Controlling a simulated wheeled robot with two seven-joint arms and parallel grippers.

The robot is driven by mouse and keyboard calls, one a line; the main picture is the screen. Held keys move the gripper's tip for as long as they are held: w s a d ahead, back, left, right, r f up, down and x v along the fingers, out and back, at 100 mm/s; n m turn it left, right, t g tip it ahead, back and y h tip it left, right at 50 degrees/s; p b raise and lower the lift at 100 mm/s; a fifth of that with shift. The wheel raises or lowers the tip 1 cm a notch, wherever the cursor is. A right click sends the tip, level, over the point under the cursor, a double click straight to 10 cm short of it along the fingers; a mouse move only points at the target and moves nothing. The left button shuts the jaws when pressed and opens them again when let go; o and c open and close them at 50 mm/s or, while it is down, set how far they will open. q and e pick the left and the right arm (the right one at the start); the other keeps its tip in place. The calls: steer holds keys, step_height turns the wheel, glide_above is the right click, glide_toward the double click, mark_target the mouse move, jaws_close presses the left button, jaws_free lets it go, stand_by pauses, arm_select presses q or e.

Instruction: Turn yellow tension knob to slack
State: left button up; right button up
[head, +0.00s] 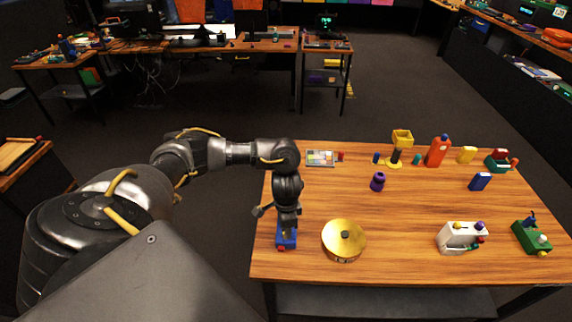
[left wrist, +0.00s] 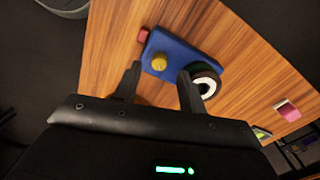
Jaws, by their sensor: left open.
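A blue panel (left wrist: 180,58) lies on the wooden table under my left gripper; it also shows in the head view (head: 286,239), near the table's left edge. It carries a round yellow knob (left wrist: 159,62), a black ring with a white centre (left wrist: 204,85) and a red part (left wrist: 143,35) at one end. My left gripper (left wrist: 160,72) is open, its two fingers apart, with the yellow knob between the fingertips in the wrist view. I cannot tell whether the fingers touch it. In the head view my left gripper (head: 286,222) hides part of the panel. My right gripper is not in view.
A brass round drum (head: 344,241) stands right of the blue panel. A white box with knobs (head: 457,239) and a green box (head: 529,237) stand farther right. The table's middle is mostly clear.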

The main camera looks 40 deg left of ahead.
arm_select(q)
steer(key=shift+f, duration=1.75)
jaws_close()
